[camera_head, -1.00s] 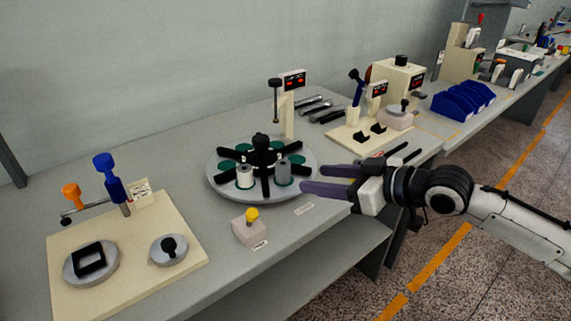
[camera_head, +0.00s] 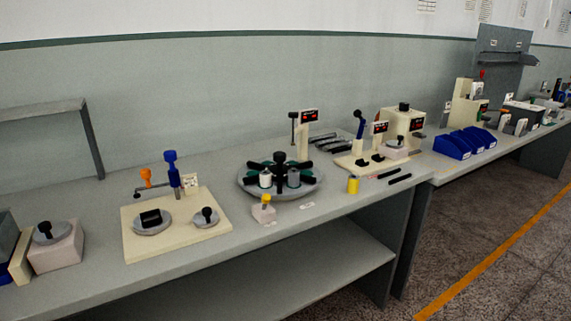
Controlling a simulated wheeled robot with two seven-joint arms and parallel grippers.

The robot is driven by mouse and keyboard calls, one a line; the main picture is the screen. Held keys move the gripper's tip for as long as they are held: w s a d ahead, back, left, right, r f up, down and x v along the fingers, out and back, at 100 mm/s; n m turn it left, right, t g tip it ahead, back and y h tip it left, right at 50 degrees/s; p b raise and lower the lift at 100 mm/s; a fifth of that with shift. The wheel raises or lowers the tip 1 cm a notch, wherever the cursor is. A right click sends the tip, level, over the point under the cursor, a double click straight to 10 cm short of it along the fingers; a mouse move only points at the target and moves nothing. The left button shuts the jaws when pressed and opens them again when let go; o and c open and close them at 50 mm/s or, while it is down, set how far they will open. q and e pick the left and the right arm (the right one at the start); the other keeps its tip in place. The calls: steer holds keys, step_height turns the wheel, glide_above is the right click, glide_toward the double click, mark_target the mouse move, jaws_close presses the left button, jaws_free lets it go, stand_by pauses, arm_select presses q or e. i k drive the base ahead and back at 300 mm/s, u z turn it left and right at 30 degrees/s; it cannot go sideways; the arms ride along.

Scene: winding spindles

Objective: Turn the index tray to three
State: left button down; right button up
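The index tray (camera_head: 283,197) is a round grey plate on the bench, in the middle of the head view. A black, several-armed star with a central knob (camera_head: 280,158) sits on it, with green round seats between the arms. A white cylinder (camera_head: 265,179) stands at the tray's front left and a grey cylinder (camera_head: 294,178) at its front right. Behind it is a post with a small dark display (camera_head: 309,115) showing red marks too small to read. In front stands a small pale box with a yellow knob (camera_head: 264,200). Neither gripper is in view.
A cream board (camera_head: 133,240) with blue and orange levers lies to the left. A yellow cylinder (camera_head: 353,185) and black rods are to the right. Beyond are a cream fixture (camera_head: 400,122) and blue bins (camera_head: 465,143). The bench's front edge runs below the tray.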

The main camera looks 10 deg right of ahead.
mark_target(310, 177)
steer(key=z, duration=1.6)
steer(key=i, duration=1.1)
steer(key=u, duration=1.8)
